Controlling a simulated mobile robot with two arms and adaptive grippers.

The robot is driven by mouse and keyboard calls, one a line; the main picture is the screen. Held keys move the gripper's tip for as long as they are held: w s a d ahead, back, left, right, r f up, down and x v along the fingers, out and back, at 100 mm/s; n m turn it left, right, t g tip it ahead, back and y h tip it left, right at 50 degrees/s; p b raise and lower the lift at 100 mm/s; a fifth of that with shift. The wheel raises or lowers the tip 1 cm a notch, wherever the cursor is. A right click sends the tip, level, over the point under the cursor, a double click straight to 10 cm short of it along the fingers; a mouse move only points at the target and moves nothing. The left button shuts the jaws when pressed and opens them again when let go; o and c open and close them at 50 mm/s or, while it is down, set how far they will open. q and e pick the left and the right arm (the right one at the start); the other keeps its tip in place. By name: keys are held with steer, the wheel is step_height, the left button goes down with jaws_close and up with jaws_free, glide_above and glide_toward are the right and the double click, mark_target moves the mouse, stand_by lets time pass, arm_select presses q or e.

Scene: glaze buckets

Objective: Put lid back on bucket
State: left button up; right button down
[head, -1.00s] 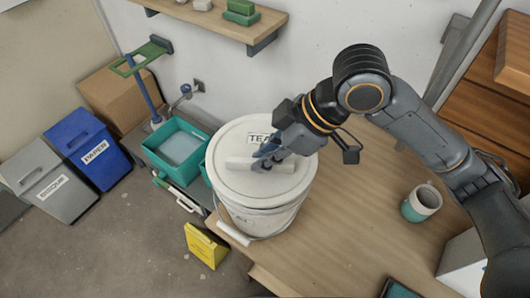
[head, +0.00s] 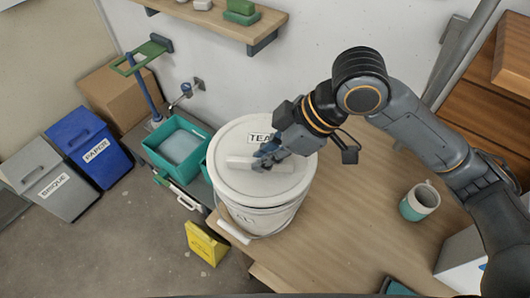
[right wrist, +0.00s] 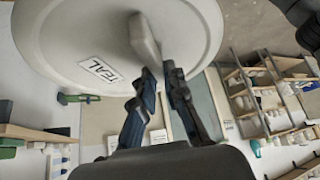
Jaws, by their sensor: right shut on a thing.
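A white bucket (head: 262,219) with a wire handle stands on the wooden table near its left edge. Its round white lid (head: 236,183) carries a TEAL label and a raised bar handle (head: 240,163). The lid lies level over the bucket's mouth and hides the inside; I cannot tell whether it is fully seated on the rim. My right gripper (head: 266,160) is shut on the lid's bar handle. The right wrist view shows the lid (right wrist: 75,35) and its handle (right wrist: 146,42) reaching between the fingers (right wrist: 161,72). My left gripper is not in view.
A teal and white mug (head: 419,203) stands to the right on the table (head: 345,235). A teal basin (head: 178,148) is left of the bucket. A yellow box (head: 205,243) and blue and grey bins (head: 88,150) are on the floor. The table between bucket and mug is clear.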

steer(key=shift+f+p, duration=0.3)
steer(key=shift+f, duration=0.4)
stand_by(1.1)
steer(key=shift+f+p, duration=0.15)
steer(key=shift+p, duration=0.15)
stand_by(0.4)
steer(key=c, duration=1.3)
jaws_free()
steer(key=o, duration=0.5)
